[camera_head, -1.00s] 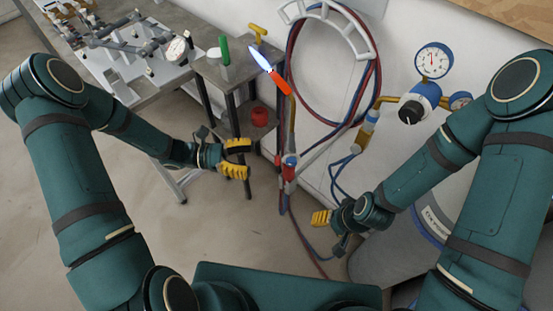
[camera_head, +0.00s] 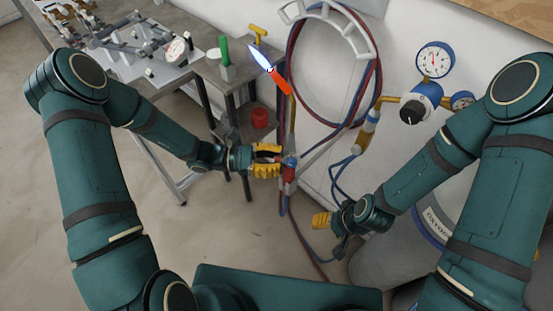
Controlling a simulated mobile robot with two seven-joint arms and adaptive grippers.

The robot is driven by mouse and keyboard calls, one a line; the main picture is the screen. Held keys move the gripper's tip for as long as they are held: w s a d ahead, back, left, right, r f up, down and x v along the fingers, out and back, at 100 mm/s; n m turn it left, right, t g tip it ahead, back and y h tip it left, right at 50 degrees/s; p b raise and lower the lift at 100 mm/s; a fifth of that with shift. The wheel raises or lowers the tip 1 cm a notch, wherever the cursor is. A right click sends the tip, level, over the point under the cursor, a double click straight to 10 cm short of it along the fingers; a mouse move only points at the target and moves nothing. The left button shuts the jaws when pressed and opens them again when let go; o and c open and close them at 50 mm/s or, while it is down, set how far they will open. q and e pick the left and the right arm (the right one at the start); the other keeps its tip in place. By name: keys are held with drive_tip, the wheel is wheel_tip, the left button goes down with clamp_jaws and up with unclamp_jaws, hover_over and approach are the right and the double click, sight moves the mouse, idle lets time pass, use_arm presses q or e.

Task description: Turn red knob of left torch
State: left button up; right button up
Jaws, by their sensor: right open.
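The torch (camera_head: 289,172) with red and blue parts stands upright at the end of the hoses, left of the wall. A brass tube (camera_head: 292,112) rises above it, and an orange-red tip (camera_head: 279,82) with a blue-white flame (camera_head: 260,56) shows near the tube's top. My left gripper (camera_head: 275,158) has yellow fingers apart, close against the left side of the torch. The red knob is mostly hidden by the fingers; I cannot tell if they touch it. My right gripper (camera_head: 321,220) is open and empty, below and right of the torch.
Coiled red and blue hoses (camera_head: 374,80) hang on a wall rack. A pressure gauge (camera_head: 435,60) and regulator are at right, above grey cylinders (camera_head: 385,260). A small metal table (camera_head: 240,72) and a jig bench are behind my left arm. The floor is clear.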

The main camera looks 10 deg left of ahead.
use_arm(q)
clamp_jaws()
drive_tip(key=m, duration=0.2)
drive_tip(key=m+b, duration=0.1)
drive_tip(key=m, duration=0.2)
drive_tip(key=shift+t+y, duration=0.3)
drive_tip(key=shift+y, duration=0.1)
drive_tip(key=o, duration=0.9)
unclamp_jaws()
drive_tip(key=a, duration=0.8)
drive_tip(key=s+a+r, duration=0.1)
drive_tip(key=a, duration=0.3)
drive_tip(key=shift+s, duration=0.1)
